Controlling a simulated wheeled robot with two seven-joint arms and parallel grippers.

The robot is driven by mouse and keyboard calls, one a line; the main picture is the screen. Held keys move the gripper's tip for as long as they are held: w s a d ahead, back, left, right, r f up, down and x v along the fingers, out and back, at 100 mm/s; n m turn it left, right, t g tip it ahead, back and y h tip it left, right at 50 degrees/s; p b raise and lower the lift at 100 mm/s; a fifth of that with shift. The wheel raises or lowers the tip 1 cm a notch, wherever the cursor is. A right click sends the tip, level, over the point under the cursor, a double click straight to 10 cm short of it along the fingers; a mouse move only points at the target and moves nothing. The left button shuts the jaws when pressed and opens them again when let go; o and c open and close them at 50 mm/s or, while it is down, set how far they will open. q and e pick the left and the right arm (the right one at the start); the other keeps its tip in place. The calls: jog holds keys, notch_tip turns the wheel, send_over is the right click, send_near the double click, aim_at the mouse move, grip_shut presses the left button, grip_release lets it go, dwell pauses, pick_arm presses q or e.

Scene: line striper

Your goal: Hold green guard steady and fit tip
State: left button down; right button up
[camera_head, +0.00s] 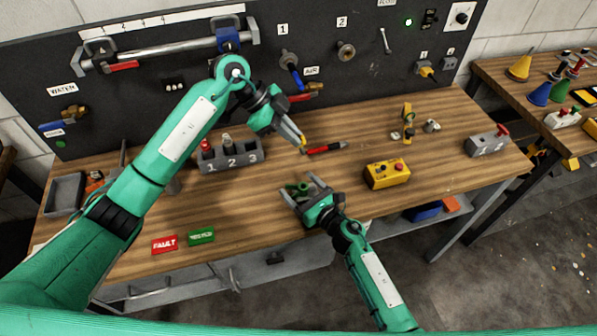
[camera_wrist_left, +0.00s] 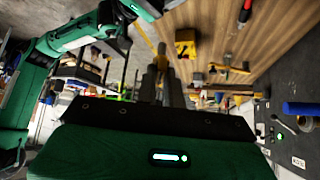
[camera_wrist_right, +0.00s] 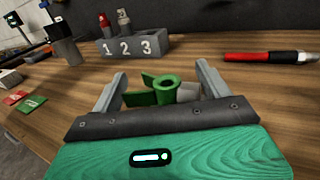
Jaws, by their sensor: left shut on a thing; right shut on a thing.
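The green guard (camera_head: 299,189) is between the fingers of my right gripper (camera_head: 301,186), low over the front middle of the bench. In the right wrist view the guard (camera_wrist_right: 166,88) shows a round open collar, with flat green wings to its left. A grey block sits beside it. My right gripper is shut on the guard. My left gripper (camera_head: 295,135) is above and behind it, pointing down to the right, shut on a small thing. A yellowish end, seemingly the tip (camera_head: 302,139), shows at its fingers.
A grey rack (camera_head: 232,160) numbered 1, 2, 3 stands behind left, with a red-topped piece in it. A red marker (camera_head: 324,148) lies near my left gripper. A yellow control box (camera_head: 387,175) stands to the right. Red and green cards lie at front left.

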pick_arm(q)
jog(key=s+d+f+m+g+y, duration=0.25)
jog(key=d+m+g+y, duration=0.2)
jog(key=m, duration=0.45)
jog(key=m+t+y, duration=0.4)
jog(key=m+y, duration=0.4)
jog(key=m, duration=1.4)
send_over(299, 187)
jog(key=d, duration=0.2)
notch_tip(299, 187, down, 9)
jog(key=shift+w+a+f, duration=0.15)
jog(key=shift+w, duration=0.2)
jog(key=shift+f, duration=1.95)
jog(key=c, duration=1.5)
grip_release()
jog(key=shift+o, duration=0.7)
